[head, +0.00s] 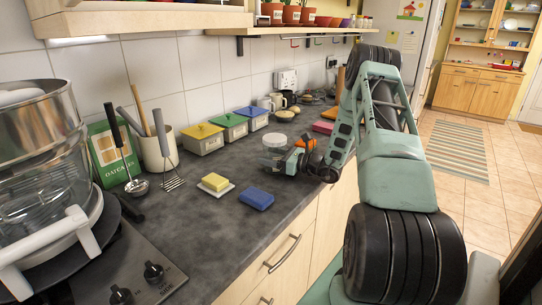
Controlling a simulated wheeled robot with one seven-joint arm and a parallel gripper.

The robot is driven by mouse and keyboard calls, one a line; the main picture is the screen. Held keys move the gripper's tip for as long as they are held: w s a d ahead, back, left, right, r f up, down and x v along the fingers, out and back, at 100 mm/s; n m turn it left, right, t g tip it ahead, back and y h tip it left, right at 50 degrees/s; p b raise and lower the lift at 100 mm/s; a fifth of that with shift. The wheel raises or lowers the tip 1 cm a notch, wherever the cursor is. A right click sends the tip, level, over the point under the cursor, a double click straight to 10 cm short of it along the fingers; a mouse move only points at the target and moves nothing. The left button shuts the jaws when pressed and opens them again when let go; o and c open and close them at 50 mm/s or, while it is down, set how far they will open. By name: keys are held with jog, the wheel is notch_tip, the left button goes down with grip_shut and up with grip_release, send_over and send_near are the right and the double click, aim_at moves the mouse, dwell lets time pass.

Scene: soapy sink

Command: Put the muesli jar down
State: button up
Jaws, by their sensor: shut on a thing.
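The muesli jar (274,141) looks like a small clear jar with a pale lid, in the middle of the head view. My gripper (281,160) reaches in from the right, low over the dark counter (225,220), and is shut on the jar. The fingers hide part of the jar's lower body. The jar looks upright. I cannot tell whether its base touches the counter.
A yellow sponge on a white dish (215,183) and a blue sponge (257,198) lie in front of the jar. Yellow, green and blue lidded boxes (203,140) stand along the wall. A utensil pot (158,150), an oatcakes box and a steamer fill the left.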

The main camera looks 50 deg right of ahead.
jog(key=shift+f, duration=0.1)
jog(key=o, duration=1.1)
jog(key=shift+r, duration=0.25)
jog(key=b+v, duration=0.2)
jog(key=v, duration=1)
jog(key=shift+f, duration=0.1)
